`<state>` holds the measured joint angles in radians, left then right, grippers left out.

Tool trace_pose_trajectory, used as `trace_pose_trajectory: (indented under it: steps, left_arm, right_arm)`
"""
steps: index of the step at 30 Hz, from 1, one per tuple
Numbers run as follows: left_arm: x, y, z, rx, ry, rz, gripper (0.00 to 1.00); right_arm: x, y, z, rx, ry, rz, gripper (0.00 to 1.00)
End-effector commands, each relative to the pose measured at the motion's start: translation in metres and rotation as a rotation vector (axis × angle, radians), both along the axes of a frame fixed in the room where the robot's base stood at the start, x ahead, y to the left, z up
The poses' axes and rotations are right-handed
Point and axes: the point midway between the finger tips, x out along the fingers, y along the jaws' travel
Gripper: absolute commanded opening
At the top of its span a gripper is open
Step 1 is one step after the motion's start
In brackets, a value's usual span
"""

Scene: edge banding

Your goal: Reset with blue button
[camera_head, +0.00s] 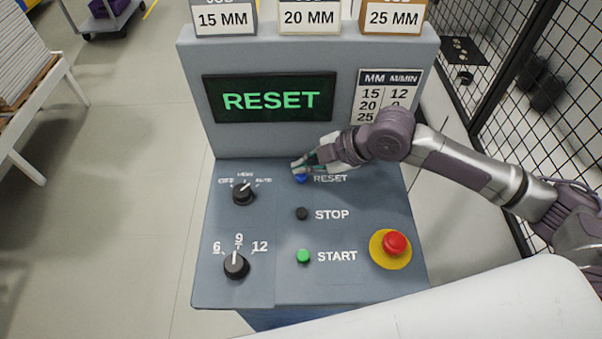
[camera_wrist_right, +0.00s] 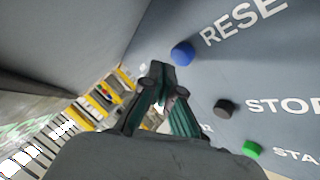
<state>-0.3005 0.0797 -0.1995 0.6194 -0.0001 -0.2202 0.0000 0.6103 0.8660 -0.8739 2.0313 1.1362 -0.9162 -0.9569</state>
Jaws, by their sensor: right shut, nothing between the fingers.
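The blue reset button (camera_head: 301,178) sits on the sloped grey control panel (camera_head: 345,285), left of the word RESET. My right gripper (camera_head: 296,168) is shut and empty, with its fingertips at the upper edge of this button in the head view. In the right wrist view the shut fingertips (camera_wrist_right: 158,70) are close beside the blue button (camera_wrist_right: 182,54), which looks uncovered; I cannot tell whether they touch it. The screen (camera_head: 270,98) shows RESET in green letters. My left gripper is not in view.
Below the blue button are a black STOP button (camera_head: 302,213) and a green START button (camera_head: 303,256). A red emergency button (camera_head: 394,243) is at the lower right. Two black knobs (camera_head: 243,194) (camera_head: 236,265) are at the left. A mesh fence (camera_head: 490,100) stands at the right.

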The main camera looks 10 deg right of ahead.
Motion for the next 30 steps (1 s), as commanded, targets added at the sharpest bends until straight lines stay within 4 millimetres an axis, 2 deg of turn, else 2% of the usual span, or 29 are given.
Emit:
trace_pose_trajectory:
  steps: [30]
  left_arm:
    - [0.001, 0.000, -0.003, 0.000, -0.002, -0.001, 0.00]
  right_arm:
    - [0.000, 0.000, -0.012, 0.000, 0.000, 0.000, 0.00]
